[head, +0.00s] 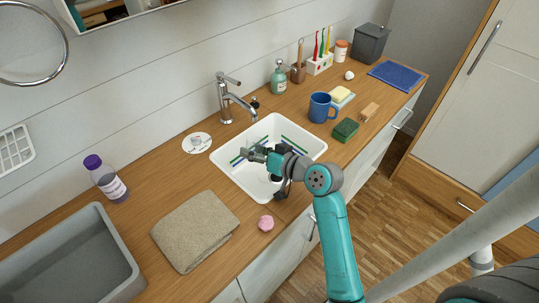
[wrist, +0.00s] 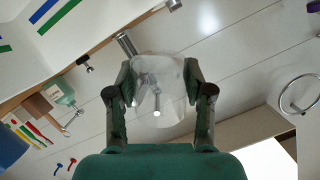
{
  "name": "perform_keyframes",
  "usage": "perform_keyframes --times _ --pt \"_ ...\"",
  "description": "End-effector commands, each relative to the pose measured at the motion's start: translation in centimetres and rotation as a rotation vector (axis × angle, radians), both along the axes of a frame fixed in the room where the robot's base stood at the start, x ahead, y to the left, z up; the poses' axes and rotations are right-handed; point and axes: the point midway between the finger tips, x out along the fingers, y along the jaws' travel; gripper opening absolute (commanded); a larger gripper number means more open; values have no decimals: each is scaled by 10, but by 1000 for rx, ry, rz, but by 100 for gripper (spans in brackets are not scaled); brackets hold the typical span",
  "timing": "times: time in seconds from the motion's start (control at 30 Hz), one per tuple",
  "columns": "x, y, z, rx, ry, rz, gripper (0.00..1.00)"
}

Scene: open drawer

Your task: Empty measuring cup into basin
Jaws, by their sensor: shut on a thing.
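The measuring cup (wrist: 157,92) is clear and see-through, held between my two fingers in the wrist view. In the head view it is hard to make out at the fingertips. My gripper (head: 258,154) is shut on it, above the white basin (head: 236,178), which is set in the counter and has blue and green stripes. A corner of the basin also shows at the upper left of the wrist view (wrist: 35,68). Whether the cup holds anything cannot be told. My arm hides the basin's near right part.
The metal faucet (head: 226,101) stands behind the basin. A blue mug (head: 319,108) and green sponge (head: 345,130) are to the right. A folded towel (head: 194,231), purple-capped bottle (head: 106,180) and grey tub (head: 128,262) are to the left. A pink object (head: 266,223) lies near the front edge.

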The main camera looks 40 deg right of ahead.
Motion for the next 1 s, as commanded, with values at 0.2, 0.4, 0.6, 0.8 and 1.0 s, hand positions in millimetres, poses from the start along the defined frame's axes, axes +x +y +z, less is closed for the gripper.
perform_keyframes --times 0.2,0.4,0.6,0.8,1.0 --pt "-6 20 14 -228 -78 3 29" --pt "-9 30 24 -382 -129 0 29" --pt "-11 35 28 -454 -154 -1 29" --pt "-11 35 29 -467 -159 -1 29" --pt "-11 35 29 -466 -159 -2 29"
